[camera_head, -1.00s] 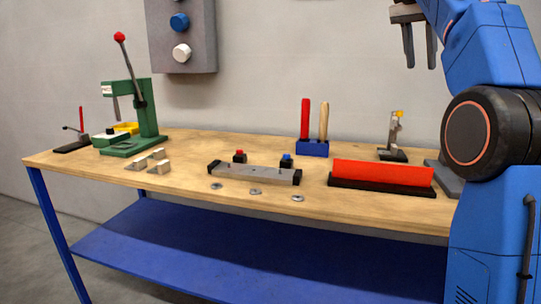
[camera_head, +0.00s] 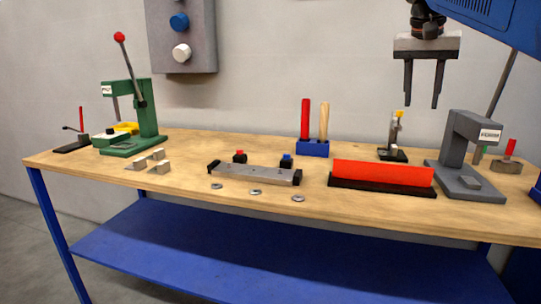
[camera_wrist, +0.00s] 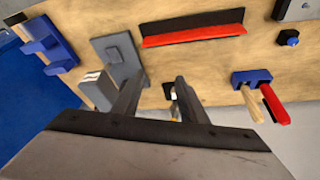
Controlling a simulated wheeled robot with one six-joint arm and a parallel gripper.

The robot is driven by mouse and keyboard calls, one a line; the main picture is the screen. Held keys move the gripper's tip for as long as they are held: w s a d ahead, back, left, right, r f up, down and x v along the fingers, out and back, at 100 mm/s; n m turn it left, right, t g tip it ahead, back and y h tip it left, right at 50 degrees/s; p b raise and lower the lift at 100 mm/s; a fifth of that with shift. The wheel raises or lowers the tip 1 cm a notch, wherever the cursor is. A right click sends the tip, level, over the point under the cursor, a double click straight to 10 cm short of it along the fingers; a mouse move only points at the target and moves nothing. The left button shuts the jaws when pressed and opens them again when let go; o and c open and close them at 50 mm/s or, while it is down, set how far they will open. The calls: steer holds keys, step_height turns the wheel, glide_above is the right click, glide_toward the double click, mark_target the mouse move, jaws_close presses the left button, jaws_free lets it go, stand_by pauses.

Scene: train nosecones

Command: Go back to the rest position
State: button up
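My gripper (camera_head: 422,104) hangs in the air above the right part of the bench, in front of the wall, with its fingers pointing down. The two fingers are apart with nothing between them, so it is open and empty. It also shows in the wrist view (camera_wrist: 155,85), above the bench top. Below it in the head view stand a small clamp-like fixture (camera_head: 394,140) with a yellow tip and a grey press (camera_head: 463,150) to the right.
The wooden bench (camera_head: 230,201) holds a red bar on a black base (camera_head: 383,173), a blue holder (camera_head: 313,149) with red and wooden handles, a grey fixture plate (camera_head: 250,174), a green press (camera_head: 147,110) and several small parts. A grey wall box (camera_head: 205,35) hangs at upper left.

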steer(key=s+a+f+n+y, duration=0.1)
steer(key=s+a+f+n, duration=0.1)
steer(key=s+f, duration=0.7)
steer(key=s+a+f+n+t+y, duration=0.1)
steer(key=s+a+f+n, duration=0.1)
steer(key=s+f, duration=0.7)
steer(key=s+a+f+n, duration=0.3)
steer(key=s+f, duration=0.6)
steer(key=f, duration=1.2)
steer(key=shift+a+f+y, duration=0.25)
steer(key=shift+a+y, duration=0.05)
steer(key=shift+y, duration=0.1)
